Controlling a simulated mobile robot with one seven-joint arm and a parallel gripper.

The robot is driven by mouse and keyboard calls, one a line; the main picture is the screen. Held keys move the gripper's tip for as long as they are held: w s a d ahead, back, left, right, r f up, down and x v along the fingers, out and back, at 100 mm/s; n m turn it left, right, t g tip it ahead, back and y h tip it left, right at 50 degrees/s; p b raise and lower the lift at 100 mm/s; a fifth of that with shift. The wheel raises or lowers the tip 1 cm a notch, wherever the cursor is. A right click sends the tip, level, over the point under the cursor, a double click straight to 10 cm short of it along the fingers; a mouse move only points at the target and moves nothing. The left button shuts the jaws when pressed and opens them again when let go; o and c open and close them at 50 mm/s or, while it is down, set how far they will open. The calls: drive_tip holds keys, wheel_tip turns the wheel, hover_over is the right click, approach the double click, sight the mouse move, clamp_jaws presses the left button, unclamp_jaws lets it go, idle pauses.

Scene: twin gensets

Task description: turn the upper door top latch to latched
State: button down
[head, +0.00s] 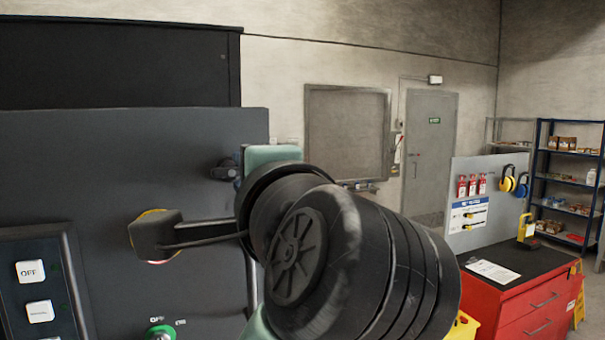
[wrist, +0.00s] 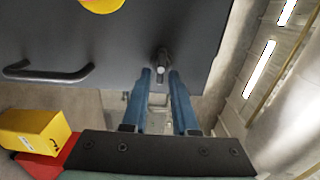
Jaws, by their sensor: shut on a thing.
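The upper door top latch (wrist: 160,70) is a small dark fitting with a pale round end, near the edge of the dark grey door (wrist: 130,45) in the wrist view. My gripper (wrist: 160,77) has its two blue fingers on either side of the latch, closed on it. The fingertips are close to the door's face. In the head view my dark wrist hides most of the gripper. A small black fitting (head: 226,168) shows beside it on the grey panel (head: 100,160); I cannot tell if it is this latch. The latch's exact angle is not clear.
A black bar handle (wrist: 48,73) and part of a yellow disc (wrist: 102,4) are on the door. Below are an OFF button (head: 30,271) and a green switch (head: 160,332). A red tool cabinet (head: 520,315) stands at right, with a shelf (head: 570,185) behind.

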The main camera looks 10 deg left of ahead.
idle(0.4)
drive_tip(key=c, duration=0.7)
unclamp_jaws()
drive_tip(key=p+v, duration=0.4)
drive_tip(key=v, duration=0.9)
drive_tip(key=shift+p, duration=0.3)
drive_tip(key=shift+f, duration=0.1)
